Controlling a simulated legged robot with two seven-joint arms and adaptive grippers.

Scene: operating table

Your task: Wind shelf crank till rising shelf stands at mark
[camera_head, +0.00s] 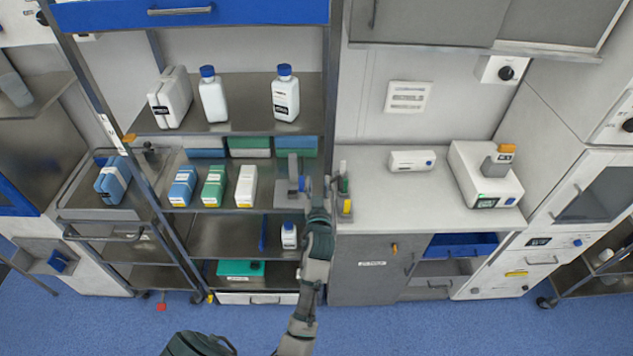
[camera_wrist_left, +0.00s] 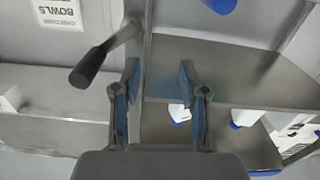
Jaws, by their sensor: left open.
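The crank handle (camera_wrist_left: 92,62), a dark grip on a grey arm, shows in the left wrist view beside the rack's upright post. My left gripper (camera_wrist_left: 158,78) is open, its two fingers spread and the post behind the gap; the handle lies outside the fingers, apart from them. In the head view my left gripper (camera_head: 318,188) is at the rack's right post, and the crank cannot be clearly picked out there. The rack's upper shelf (camera_head: 245,118) carries white bottles. Which shelf rises, and the mark, I cannot tell. My right gripper is not in view.
A middle shelf (camera_head: 222,207) holds blue, green and white cartons. A grey counter (camera_head: 400,187) with a white device (camera_head: 484,174) stands right of the post. A blue drawer (camera_head: 460,246) is below it. The blue floor (camera_head: 400,325) in front is clear.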

